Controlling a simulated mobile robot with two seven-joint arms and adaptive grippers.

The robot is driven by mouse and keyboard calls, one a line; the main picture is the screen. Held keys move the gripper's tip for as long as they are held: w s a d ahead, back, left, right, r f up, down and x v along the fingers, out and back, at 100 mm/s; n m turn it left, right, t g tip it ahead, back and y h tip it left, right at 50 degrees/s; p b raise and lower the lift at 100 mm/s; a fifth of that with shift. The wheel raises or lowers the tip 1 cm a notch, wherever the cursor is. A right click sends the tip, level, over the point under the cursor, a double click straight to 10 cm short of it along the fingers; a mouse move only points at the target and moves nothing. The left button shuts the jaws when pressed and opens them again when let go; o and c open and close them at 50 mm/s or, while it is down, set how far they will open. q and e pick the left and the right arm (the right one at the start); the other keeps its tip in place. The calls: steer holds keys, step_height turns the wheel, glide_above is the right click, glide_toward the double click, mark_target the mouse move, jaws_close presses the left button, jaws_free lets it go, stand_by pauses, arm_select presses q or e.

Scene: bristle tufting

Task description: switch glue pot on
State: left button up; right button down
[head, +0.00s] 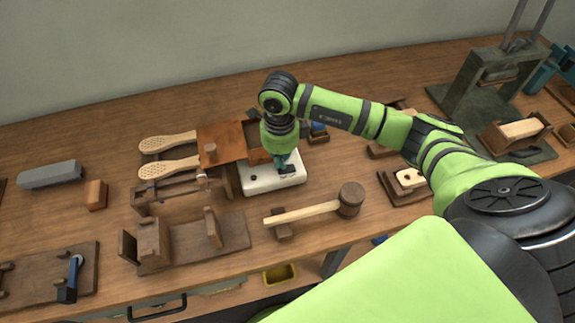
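The glue pot appears to be the white box-shaped unit (258,187) near the middle of the bench, with a small dark knob or switch (253,178) on its top. My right arm reaches in from the right and bends down over the unit. My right gripper (286,163) points down at the unit's back right part, very close to its top; I cannot tell whether it touches. Its fingers are small and partly hidden by the wrist, so their opening is unclear. The gripper and wrist hide part of the unit. My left gripper is out of view.
A brown wooden box with a sloped lid (222,138) stands close behind and left of the unit. A wooden mallet (315,211) lies in front. Pale brush paddles (168,142), a wooden jig (190,240) and a metal press (490,75) stand around.

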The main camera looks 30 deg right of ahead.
steer(key=shift+f+b, duration=0.8)
steer(key=shift+f, duration=0.15)
steer(key=shift+r, duration=0.1)
steer(key=shift+r+p, duration=2.2)
steer(key=shift+r, duration=1.25)
